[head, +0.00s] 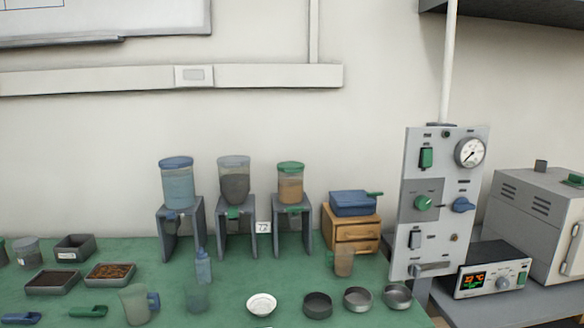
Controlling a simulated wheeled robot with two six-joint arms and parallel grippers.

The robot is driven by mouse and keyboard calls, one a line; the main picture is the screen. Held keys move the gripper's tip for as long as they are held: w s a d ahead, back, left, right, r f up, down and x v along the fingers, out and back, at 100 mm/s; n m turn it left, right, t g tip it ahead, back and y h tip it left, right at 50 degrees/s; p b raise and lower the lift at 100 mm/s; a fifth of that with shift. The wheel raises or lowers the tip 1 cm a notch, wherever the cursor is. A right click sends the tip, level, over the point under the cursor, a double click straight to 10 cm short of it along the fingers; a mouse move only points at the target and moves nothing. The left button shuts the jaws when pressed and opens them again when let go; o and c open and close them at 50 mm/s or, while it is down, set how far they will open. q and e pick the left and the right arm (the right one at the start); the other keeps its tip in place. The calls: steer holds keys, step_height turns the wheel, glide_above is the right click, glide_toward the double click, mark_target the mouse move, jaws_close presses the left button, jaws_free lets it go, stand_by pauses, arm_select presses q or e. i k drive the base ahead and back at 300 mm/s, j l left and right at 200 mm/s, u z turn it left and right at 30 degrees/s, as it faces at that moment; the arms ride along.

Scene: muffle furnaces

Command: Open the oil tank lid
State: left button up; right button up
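Three clear tanks with lids stand on grey stands at the back of the green table. The left tank (176,186) holds pale blue contents under a blue lid (176,162). The middle tank (235,186) holds dark contents under a grey lid (234,161). The right tank (290,188) holds orange-brown contents under a green lid (290,167). All three lids sit on their tanks. I cannot tell which one is the oil tank. Neither of my grippers shows in the head view.
Trays (110,283), a jug (137,304), a blue bottle (204,265) and several round dishes (262,303) crowd the front of the table (230,285). A wooden drawer box (357,233), a control panel (445,165) and a furnace (530,215) stand to the right.

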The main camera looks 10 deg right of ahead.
mark_target(286, 167)
steer(key=i+l, duration=0.2)
steer(key=l, duration=0.2)
steer(key=i+l, duration=0.15)
steer(key=l, duration=0.25)
steer(key=i+l, duration=0.2)
steer(key=l, duration=0.2)
steer(key=i+l+z, duration=0.1)
steer(key=l, duration=0.3)
steer(key=i+l, duration=0.05)
steer(key=i, duration=0.05)
